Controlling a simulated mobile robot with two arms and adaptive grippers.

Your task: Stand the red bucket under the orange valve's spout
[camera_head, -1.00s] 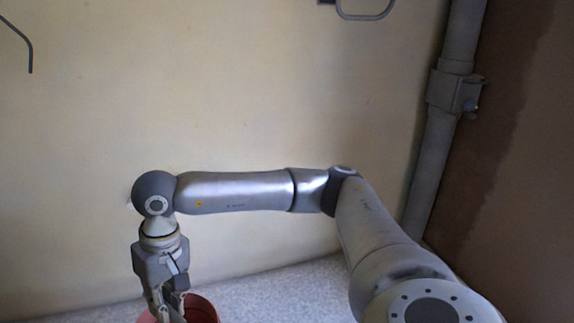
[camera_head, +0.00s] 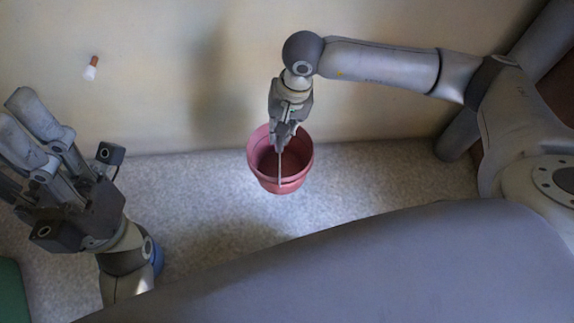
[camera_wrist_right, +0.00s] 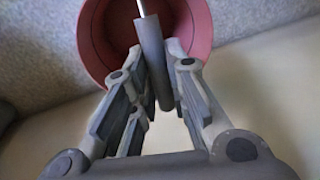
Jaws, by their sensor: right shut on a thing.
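The red bucket (camera_head: 279,184) is upright in the middle of the head view, its open top facing me. My right gripper (camera_head: 284,140) is above it, shut on the bucket's handle. In the right wrist view the handle's grey grip (camera_wrist_right: 152,60) lies between the fingers, with the bucket (camera_wrist_right: 97,45) beyond. I cannot tell whether the bucket's base touches the floor. My left gripper (camera_head: 22,135) is at the left, apart from the bucket, partly cut off; its opening is unclear. No orange valve or spout is recognizable.
A small brown-and-white piece (camera_head: 92,67) is on the pale wall (camera_head: 180,60). The speckled floor (camera_head: 210,210) is clear around the bucket. A green thing (camera_head: 10,290) is at lower left, a blue thing (camera_head: 158,256) behind my left wrist.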

